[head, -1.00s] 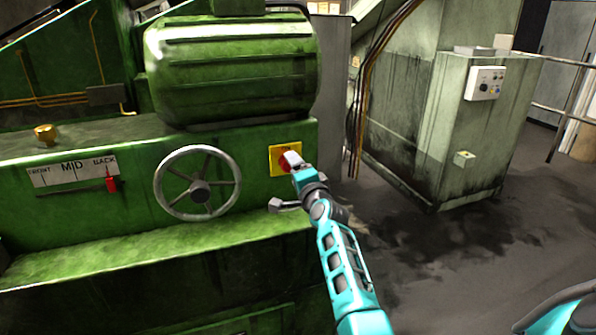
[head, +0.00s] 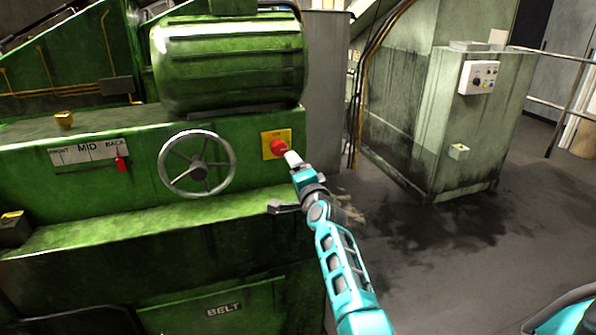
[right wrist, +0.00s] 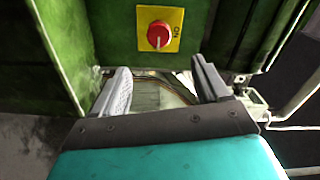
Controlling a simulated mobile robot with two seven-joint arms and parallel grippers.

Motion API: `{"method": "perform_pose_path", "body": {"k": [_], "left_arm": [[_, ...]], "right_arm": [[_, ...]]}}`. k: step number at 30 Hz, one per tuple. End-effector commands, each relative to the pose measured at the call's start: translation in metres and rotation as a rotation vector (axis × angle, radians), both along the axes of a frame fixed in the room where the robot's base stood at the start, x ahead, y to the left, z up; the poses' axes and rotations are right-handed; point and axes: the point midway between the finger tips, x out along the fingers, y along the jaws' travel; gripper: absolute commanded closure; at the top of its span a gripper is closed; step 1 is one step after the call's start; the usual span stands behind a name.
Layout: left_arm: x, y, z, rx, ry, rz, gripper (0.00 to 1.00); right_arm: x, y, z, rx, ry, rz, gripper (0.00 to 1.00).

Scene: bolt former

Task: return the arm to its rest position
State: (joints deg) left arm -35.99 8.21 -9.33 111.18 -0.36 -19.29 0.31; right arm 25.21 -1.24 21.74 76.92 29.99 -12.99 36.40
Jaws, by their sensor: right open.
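A red rotary knob (head: 278,148) sits on a yellow plate (head: 268,139) on the green machine's front, right of the handwheel. My right gripper (head: 292,158) is just right of and below the knob in the head view. In the right wrist view, the knob (right wrist: 158,35) and its yellow plate (right wrist: 173,17) lie beyond the two fingers. My left gripper is not in view.
The green machine (head: 80,225) carries a grey handwheel (head: 197,174), a red-handled slide selector (head: 121,162) and a motor drum (head: 228,62). A grey-green cabinet (head: 480,130) with a control box (head: 478,78) stands at right. The stained floor (head: 480,260) between is open.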

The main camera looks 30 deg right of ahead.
Motion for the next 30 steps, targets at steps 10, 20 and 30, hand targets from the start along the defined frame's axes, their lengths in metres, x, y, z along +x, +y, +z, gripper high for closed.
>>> {"method": "perform_pose_path", "body": {"k": [10, 20, 30], "left_arm": [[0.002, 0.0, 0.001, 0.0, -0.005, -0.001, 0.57], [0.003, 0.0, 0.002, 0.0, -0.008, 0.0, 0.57], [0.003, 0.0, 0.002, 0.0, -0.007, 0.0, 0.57]], "right_arm": [[0.0, 0.0, 0.0, 0.0, 0.0, 0.0, 0.25], [-0.022, 0.011, -0.032, -0.14, 0.083, 0.031, 0.25], [-0.152, 0.09, -0.156, -0.79, 0.402, 0.305, 0.25]]}}
